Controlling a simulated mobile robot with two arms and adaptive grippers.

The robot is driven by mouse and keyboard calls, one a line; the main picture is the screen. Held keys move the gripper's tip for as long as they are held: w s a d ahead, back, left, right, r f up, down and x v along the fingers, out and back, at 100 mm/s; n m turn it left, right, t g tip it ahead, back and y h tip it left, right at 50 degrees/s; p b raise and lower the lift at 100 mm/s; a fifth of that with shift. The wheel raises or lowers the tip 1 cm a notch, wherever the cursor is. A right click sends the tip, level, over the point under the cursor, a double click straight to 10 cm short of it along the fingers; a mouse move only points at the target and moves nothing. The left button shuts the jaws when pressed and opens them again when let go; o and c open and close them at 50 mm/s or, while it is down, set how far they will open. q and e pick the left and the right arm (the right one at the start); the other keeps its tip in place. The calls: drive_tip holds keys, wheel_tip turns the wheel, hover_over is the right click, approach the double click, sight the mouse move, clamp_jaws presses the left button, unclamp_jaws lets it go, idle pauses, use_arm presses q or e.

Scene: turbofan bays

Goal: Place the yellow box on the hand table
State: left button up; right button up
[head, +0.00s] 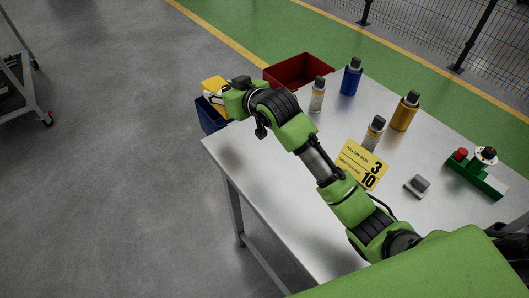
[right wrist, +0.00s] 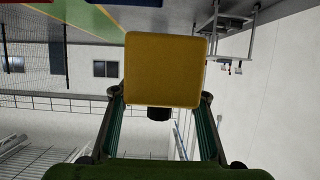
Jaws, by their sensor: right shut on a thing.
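My right gripper (head: 215,97) is shut on the yellow box (head: 213,84) at the far left corner of the metal table (head: 262,188). The box is held up above the blue bin (head: 207,118), near the table's left edge. In the right wrist view the yellow box (right wrist: 165,68) sits between the two fingers of the gripper (right wrist: 159,100), its flat square face toward the camera. My right arm reaches across the table and hides part of its top. My left gripper is not in view. I cannot tell which surface is the hand table.
A red bin (head: 300,72) stands at the table's back edge. Several bottles stand on the table, including a blue one (head: 351,77) and a yellow one (head: 404,111). A yellow card (head: 362,165) reads "YELLOW BOX". A green fixture (head: 475,175) stands at right. A cart (head: 22,85) stands far left.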

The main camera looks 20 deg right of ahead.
drive_tip(key=shift+s+d+f+p, duration=0.25)
drive_tip(key=shift+s+d, duration=0.2)
drive_tip(key=shift+s, duration=0.1)
drive_tip(key=shift+s+d+f+p, duration=0.25)
drive_tip(key=shift+s+d, duration=0.2)
drive_tip(key=shift+s, duration=0.05)
drive_tip(key=s+d+f, duration=0.2)
drive_tip(key=s+d+f+p, duration=0.1)
drive_tip(key=s+d+f, duration=0.1)
drive_tip(key=s, duration=0.1)
drive_tip(key=s+d+f+p, duration=0.1)
drive_tip(key=s+d+f, duration=0.1)
drive_tip(key=shift+s+f, duration=0.2)
drive_tip(key=shift+f, duration=0.2)
drive_tip(key=shift+s+d+f, duration=0.3)
drive_tip(key=shift+f, duration=0.25)
drive_tip(key=f, duration=0.1)
drive_tip(key=f+p, duration=0.1)
drive_tip(key=f, duration=0.1)
drive_tip(key=shift+s+d, duration=0.2)
drive_tip(key=shift+s, duration=0.1)
drive_tip(key=shift+f, duration=0.35)
drive_tip(key=o, duration=1.5)
drive_tip(key=shift+f, duration=0.1)
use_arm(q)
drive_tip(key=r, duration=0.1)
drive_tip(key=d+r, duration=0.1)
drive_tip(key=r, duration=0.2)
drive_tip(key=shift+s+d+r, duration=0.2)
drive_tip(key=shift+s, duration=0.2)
